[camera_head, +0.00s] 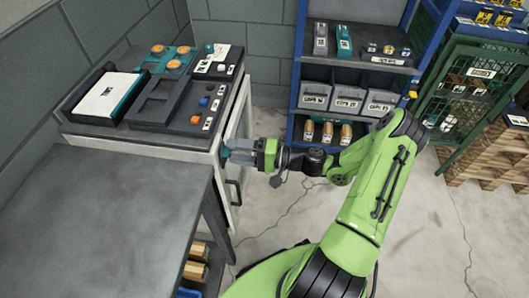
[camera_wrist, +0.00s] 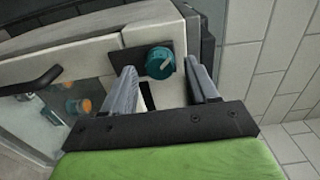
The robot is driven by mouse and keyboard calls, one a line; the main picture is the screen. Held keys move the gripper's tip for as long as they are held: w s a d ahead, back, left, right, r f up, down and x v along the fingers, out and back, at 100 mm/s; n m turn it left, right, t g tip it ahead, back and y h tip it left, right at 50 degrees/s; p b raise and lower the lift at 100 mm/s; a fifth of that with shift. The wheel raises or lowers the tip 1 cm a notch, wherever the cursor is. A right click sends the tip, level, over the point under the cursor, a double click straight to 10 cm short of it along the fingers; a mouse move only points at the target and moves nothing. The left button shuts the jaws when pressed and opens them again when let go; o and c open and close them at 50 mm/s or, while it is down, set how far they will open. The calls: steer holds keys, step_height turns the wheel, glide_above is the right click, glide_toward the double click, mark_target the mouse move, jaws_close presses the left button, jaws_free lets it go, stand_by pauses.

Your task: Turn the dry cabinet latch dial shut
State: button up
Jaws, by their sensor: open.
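The latch dial (camera_wrist: 159,62) is a round teal knob with a pale pointer mark, set on a dark plate on the dry cabinet's pale front frame. In the wrist view it shows between and beyond the two grey fingers of my gripper (camera_wrist: 165,88). The fingers are spread apart and hold nothing; I cannot tell whether either touches the dial. The dry cabinet (camera_head: 190,146) stands at the upper left in the head view, its front facing right. My gripper (camera_head: 232,150) is at the upper part of that front and hides the dial there. The cabinet door (camera_wrist: 95,68) has a glass pane and a dark handle.
A grey workbench (camera_head: 105,215) fills the lower left, close to the cabinet front. A blue shelf rack (camera_head: 299,70) with grey bins stands behind my arm. A green mesh cage (camera_head: 465,90) and wooden pallets (camera_head: 490,155) stand at the right. The concrete floor between is clear.

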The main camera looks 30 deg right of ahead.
steer(key=p+v, duration=0.2)
steer(key=v, duration=1.3)
steer(key=shift+s+d+p, duration=0.2)
steer(key=shift+d+p, duration=0.1)
